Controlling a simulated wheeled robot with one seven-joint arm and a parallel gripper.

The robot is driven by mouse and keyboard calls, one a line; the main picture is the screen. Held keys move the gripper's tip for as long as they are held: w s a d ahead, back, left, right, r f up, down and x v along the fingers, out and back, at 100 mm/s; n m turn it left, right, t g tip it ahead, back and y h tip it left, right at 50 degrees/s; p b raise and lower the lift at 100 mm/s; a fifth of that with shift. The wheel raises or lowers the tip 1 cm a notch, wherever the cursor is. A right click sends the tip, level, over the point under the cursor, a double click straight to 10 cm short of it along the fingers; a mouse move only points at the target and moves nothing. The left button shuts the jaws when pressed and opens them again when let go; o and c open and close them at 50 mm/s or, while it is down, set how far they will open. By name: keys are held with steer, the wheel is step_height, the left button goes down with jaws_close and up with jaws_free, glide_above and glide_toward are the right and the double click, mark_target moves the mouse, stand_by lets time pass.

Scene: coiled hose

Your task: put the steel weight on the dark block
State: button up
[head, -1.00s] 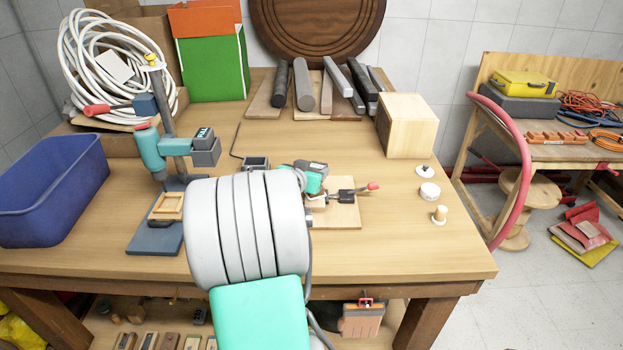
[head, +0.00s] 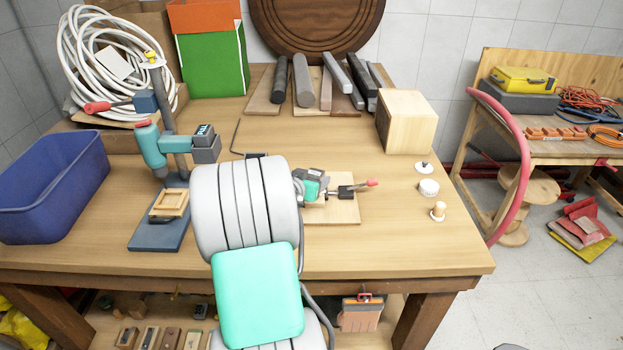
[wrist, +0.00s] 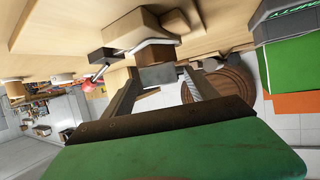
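The steel weight (wrist: 157,76) is a small grey block between the fingertips of my gripper (wrist: 161,73) in the wrist view, which looks upside down. My gripper appears shut on it. The dark block (wrist: 155,52) shows directly against the weight in that view, on its table side; I cannot tell whether they touch. In the head view my gripper (head: 312,187) is over the wooden board (head: 335,212), and my arm hides the weight and the dark block there.
A clamp with a red handle (head: 371,183) stands on the board, close to my gripper's right. Small round pieces (head: 428,187) and a wooden box (head: 407,122) are farther right. A drill stand (head: 172,160) and blue bin (head: 52,187) are left. The front right tabletop is clear.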

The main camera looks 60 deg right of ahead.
steer(key=shift+r+p, duration=0.3)
steer(key=w+b+v, duration=0.1)
steer(key=b+v, duration=0.1)
steer(key=v, duration=1)
steer(key=w+a+f+n+t+y, duration=0.1)
steer(key=w+a, duration=0.1)
steer(key=a, duration=0.1)
steer(key=w+a+f+n+t+y, duration=0.1)
steer(key=w+a, duration=0.1)
steer(key=a, duration=0.1)
steer(key=w+a+f+n+y, duration=0.1)
steer(key=w+a, duration=0.1)
steer(key=a, duration=0.2)
steer(key=shift+w+n+t+y, duration=0.3)
steer(key=shift+t, duration=0.1)
steer(key=w+a+f+n+t+y, duration=0.1)
steer(key=w+a+n+y, duration=0.25)
steer(key=a, duration=0.65)
steer(key=s+a+n+y, duration=0.1)
steer(key=a+n+y, duration=0.1)
steer(key=a, duration=0.6)
steer(key=s+a+n+g+y, duration=0.1)
steer(key=s+a+n+y, duration=0.1)
steer(key=a+n, duration=0.3)
steer(key=s+a+f+n+y, duration=0.1)
steer(key=s+a+n+y, duration=0.1)
steer(key=a, duration=0.9)
steer(key=shift+n, duration=0.75)
steer(key=shift+s, duration=0.1)
